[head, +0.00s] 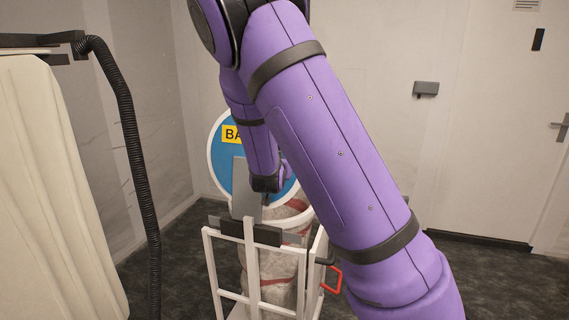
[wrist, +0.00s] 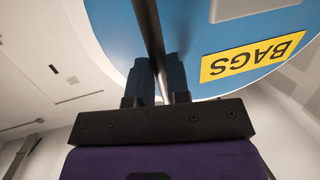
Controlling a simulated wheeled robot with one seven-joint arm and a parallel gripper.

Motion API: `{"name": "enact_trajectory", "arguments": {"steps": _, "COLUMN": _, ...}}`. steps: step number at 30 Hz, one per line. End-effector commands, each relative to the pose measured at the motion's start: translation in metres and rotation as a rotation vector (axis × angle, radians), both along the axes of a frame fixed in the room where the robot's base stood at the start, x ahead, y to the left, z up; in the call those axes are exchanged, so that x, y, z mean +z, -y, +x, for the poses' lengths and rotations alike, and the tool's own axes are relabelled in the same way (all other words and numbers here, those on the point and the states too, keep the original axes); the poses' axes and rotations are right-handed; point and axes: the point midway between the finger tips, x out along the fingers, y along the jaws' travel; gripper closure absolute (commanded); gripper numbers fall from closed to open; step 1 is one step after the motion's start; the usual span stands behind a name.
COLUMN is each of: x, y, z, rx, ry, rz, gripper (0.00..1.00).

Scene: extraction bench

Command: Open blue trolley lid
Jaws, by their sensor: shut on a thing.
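The blue round lid (head: 222,165) with a white rim and a yellow label stands raised and steeply tilted at the back of the white trolley (head: 249,268). The lid also fills the upper right of the wrist view (wrist: 200,45), with its label reading BAGS upside down. My gripper (wrist: 163,72) is shut on a dark bar (wrist: 148,25) that runs across the front of the lid. In the head view my gripper (head: 268,198) is small and partly hidden by my arm, in front of the lid's lower part. My arm covers the lid's right side.
A clear bag with red bands (head: 279,274) hangs inside the trolley, its mouth uncovered. A red handle (head: 332,279) is at the trolley's right. A black hose (head: 137,160) and cream cover (head: 55,200) stand left. Walls are close behind; dark floor is free at right.

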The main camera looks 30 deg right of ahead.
Motion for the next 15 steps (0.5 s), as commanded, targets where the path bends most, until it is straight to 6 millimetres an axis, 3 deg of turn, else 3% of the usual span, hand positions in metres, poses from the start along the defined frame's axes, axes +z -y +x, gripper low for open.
{"name": "enact_trajectory", "arguments": {"steps": 6, "x": -0.002, "y": -0.015, "z": -0.010, "rx": 0.002, "ry": 0.044, "rz": -0.059, "gripper": 1.00}}
{"name": "enact_trajectory", "arguments": {"steps": 15, "x": -0.004, "y": -0.020, "z": -0.015, "rx": 0.000, "ry": 0.061, "rz": -0.081, "gripper": 1.00}}
